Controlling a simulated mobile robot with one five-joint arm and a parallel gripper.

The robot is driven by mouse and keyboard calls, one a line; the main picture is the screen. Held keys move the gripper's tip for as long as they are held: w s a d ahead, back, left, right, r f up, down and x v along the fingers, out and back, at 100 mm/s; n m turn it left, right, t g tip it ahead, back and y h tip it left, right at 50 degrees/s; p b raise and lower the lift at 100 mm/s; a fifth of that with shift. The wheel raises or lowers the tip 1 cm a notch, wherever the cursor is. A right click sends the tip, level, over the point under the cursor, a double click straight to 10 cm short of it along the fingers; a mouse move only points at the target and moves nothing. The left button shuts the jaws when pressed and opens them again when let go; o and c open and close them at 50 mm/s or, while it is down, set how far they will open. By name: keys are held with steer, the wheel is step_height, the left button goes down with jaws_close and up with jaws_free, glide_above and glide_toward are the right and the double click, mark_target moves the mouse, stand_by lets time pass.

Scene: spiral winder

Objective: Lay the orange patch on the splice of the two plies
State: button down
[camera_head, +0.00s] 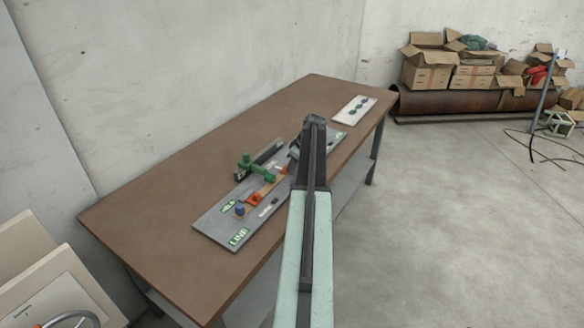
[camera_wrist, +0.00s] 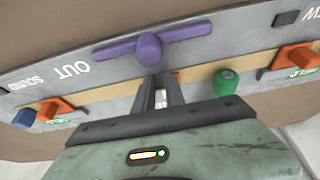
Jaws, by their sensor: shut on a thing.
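My gripper (camera_wrist: 160,82) is shut, pointing down over the grey board (camera_head: 217,222). A small sliver of the orange patch (camera_wrist: 177,75) shows at its fingertips; the rest is hidden by the fingers. A tan strip (camera_wrist: 200,74), likely ply, runs along the board and shows on both sides of the fingers. The splice itself is hidden behind the gripper. A purple bar with a round knob (camera_wrist: 149,48) stands just beyond the fingertips; I cannot tell whether they touch. In the head view my arm covers the fingertips.
Orange fittings stand to the left (camera_wrist: 49,110) and right (camera_wrist: 296,58) of the gripper. A green knob (camera_wrist: 226,83) is close on the right. A white plate (camera_head: 353,110) lies farther back; the table's left is clear.

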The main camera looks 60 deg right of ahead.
steer(key=c, duration=1.3)
jaws_free()
steer(key=shift+r, duration=0.15)
steer(key=p+v, duration=0.7)
steer(key=shift+s+r, duration=0.15)
steer(key=shift+r, duration=0.1)
